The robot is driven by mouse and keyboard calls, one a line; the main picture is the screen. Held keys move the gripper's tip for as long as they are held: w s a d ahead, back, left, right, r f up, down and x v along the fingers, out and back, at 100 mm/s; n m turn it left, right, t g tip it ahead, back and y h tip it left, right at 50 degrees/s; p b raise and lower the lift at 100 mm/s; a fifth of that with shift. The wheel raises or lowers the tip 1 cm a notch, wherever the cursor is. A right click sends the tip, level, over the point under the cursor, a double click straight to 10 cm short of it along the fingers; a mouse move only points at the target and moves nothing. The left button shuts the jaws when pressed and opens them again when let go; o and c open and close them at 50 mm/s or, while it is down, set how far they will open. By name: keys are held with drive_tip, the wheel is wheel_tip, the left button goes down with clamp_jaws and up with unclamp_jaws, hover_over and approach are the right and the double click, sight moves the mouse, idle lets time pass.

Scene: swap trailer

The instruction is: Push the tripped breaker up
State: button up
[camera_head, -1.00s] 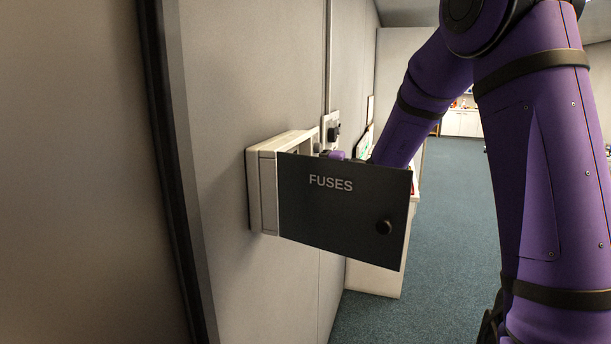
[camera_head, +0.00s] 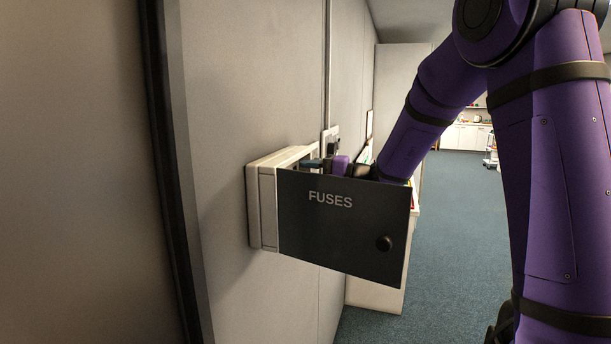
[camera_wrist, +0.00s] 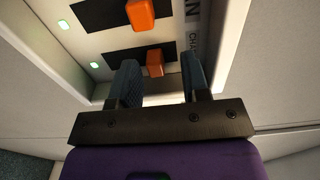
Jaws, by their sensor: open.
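The fuse box (camera_head: 262,205) is on the wall with its dark door marked FUSES (camera_head: 335,235) standing open; the door hides the breakers in the head view. In the wrist view, one orange breaker lever (camera_wrist: 141,14) is at the top and a second orange lever (camera_wrist: 155,63) is lower, between my fingertips. I cannot tell for sure which is tripped. My gripper (camera_wrist: 161,68) is open, its two dark fingers either side of the lower lever, contact unclear. In the head view my gripper (camera_head: 316,164) reaches in behind the door's top edge.
The box's pale frame (camera_wrist: 232,50) runs close to the right of my fingers. The open door stands between the head camera and my gripper. A white cabinet stands behind, with blue carpet (camera_head: 450,230) free to the right.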

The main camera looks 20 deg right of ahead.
drive_tip(key=v, duration=1)
